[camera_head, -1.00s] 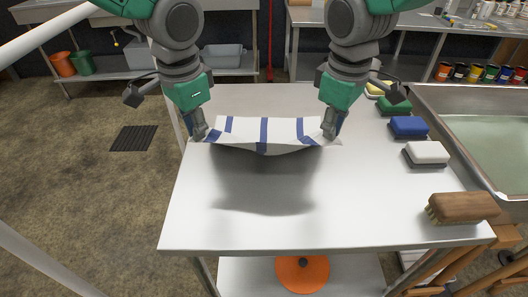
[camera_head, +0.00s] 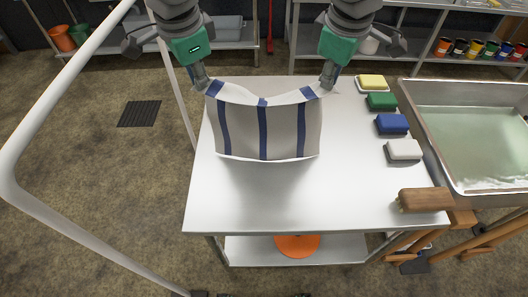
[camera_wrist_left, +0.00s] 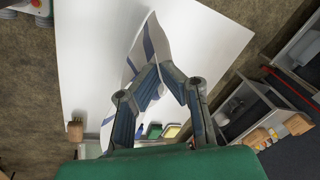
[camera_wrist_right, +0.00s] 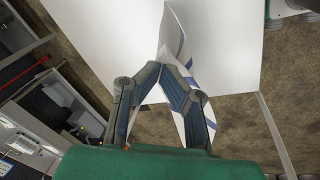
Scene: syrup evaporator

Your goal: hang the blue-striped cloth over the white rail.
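The white cloth with blue stripes (camera_head: 242,132) hangs between my two grippers above the white table, its upper edge sagging in the middle. My left gripper (camera_head: 207,88) is shut on its upper left corner; the cloth shows between the fingertips in the left wrist view (camera_wrist_left: 153,68). My right gripper (camera_head: 324,85) is shut on its upper right corner, and the pinched cloth also shows in the right wrist view (camera_wrist_right: 168,62). The white rail (camera_head: 75,70) stands at the left of the head view, left of the cloth and apart from it. It bends at its near corner.
The white table (camera_head: 300,205) has a yellow sponge (camera_head: 371,82), a green one (camera_head: 381,101), a blue one (camera_head: 391,123), a white one (camera_head: 404,149) and a wooden brush (camera_head: 425,199) along its right side. A metal basin (camera_head: 440,150) adjoins at right.

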